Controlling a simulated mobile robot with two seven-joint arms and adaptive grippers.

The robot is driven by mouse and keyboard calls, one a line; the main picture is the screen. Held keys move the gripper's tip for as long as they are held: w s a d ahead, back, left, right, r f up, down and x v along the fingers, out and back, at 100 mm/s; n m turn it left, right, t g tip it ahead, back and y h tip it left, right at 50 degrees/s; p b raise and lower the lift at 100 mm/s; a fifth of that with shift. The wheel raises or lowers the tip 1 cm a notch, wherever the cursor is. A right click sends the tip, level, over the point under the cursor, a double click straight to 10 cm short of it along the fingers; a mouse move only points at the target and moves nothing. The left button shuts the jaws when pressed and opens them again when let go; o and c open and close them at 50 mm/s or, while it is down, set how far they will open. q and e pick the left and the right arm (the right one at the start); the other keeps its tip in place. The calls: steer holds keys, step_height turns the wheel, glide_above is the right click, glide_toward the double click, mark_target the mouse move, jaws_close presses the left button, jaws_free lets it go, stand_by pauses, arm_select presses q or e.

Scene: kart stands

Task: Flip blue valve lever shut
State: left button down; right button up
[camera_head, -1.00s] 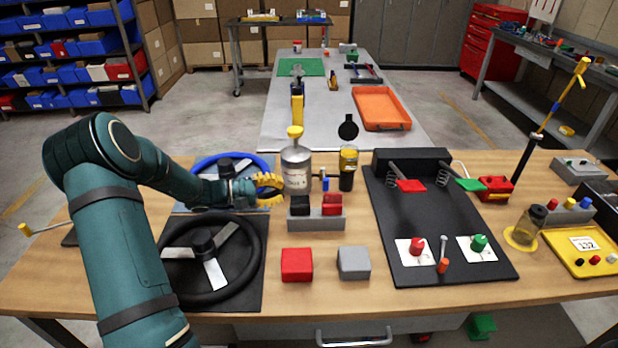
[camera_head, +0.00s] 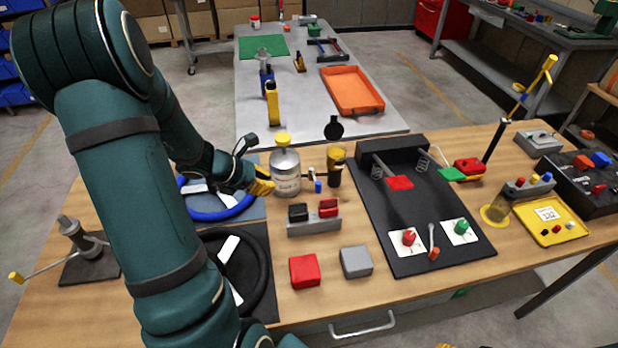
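The small blue valve lever (camera_head: 318,187) is on a short pipe at the right side of a silver canister (camera_head: 286,175) with a yellow cap. The lever looks upright, in line with the picture's vertical, between the canister and a dark jar with a yellow top (camera_head: 336,166). My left gripper (camera_head: 264,183), with yellow fingers, is just left of the canister, the canister standing between it and the lever. The fingers are small and partly hidden by my wrist, so their opening is unclear. I cannot tell whether they touch the canister. My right gripper does not clearly show.
A blue-rimmed wheel (camera_head: 225,212) lies under my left wrist. A switch block (camera_head: 314,219) stands in front of the canister. Red (camera_head: 304,271) and grey (camera_head: 356,261) blocks are nearer. A black pedal board (camera_head: 440,259) lies right. Bare wood lies between blocks and board.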

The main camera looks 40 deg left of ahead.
arm_select(q)
steer(key=b+x, duration=0.2)
steer(key=x, duration=0.7)
steer(key=shift+d+f, duration=0.15)
steer(key=shift+f, duration=0.1)
steer(key=w, duration=0.1)
steer(key=w+d, duration=0.1)
steer(key=w, duration=0.1)
steer(key=shift+w+d+f, duration=0.1)
steer(key=shift+f, duration=0.05)
steer(key=shift+w+d, duration=0.2)
steer(key=shift+w, duration=0.35)
arm_select(e)
steer(key=shift+s+f, duration=0.25)
steer(key=shift+f, duration=0.8)
